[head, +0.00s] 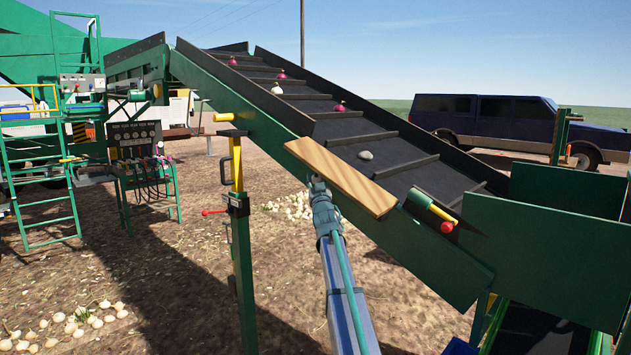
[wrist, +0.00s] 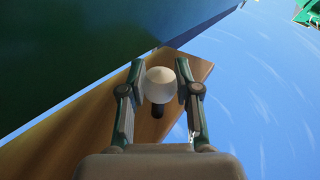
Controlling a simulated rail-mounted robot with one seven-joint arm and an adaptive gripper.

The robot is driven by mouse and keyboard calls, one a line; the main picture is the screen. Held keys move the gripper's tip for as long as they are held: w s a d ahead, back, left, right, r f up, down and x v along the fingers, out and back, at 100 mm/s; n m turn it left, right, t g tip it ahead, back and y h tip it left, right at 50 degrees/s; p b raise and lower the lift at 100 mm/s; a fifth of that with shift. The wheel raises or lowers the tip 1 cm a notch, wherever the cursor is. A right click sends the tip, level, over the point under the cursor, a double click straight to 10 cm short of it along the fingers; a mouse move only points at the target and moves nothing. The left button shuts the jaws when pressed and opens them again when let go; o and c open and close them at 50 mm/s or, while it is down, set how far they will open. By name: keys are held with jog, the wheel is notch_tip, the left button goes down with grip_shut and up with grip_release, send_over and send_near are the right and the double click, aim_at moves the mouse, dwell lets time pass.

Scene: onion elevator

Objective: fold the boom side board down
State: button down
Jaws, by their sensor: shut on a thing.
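The boom side board is a plain wooden plank (head: 340,175) along the near edge of the sloping green boom (head: 260,125), in front of the black belt. Its broad face shows in the head view; I cannot tell its exact fold angle. My gripper (head: 317,183) reaches up from below to the board's lower edge. In the wrist view my gripper (wrist: 160,78) has its two fingers around a pale round knob (wrist: 160,88) on a dark stem, against the wooden board (wrist: 45,145). The knob is hidden in the head view.
Onions and a stone (head: 365,155) lie on the cleated belt (head: 395,172). A red-knobbed yellow lever (head: 443,220) sits right of the board. A green post with a yellow handle (head: 238,170) stands left of my arm. A green hopper (head: 550,240) is at right.

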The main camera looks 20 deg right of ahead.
aim_at(335, 179)
jog(key=shift+r, duration=0.1)
jog(key=shift+s+a+r+p, duration=0.15)
jog(key=shift+s+r, duration=0.15)
jog(key=shift+r, duration=0.25)
jog(key=shift+s+a+r+p, duration=0.15)
jog(key=shift+s+r, duration=0.1)
jog(key=shift+r, duration=0.25)
jog(key=c, duration=0.8)
grip_release()
jog(key=shift+f, duration=0.1)
jog(key=shift+s+f, duration=0.1)
jog(key=v, duration=1.2)
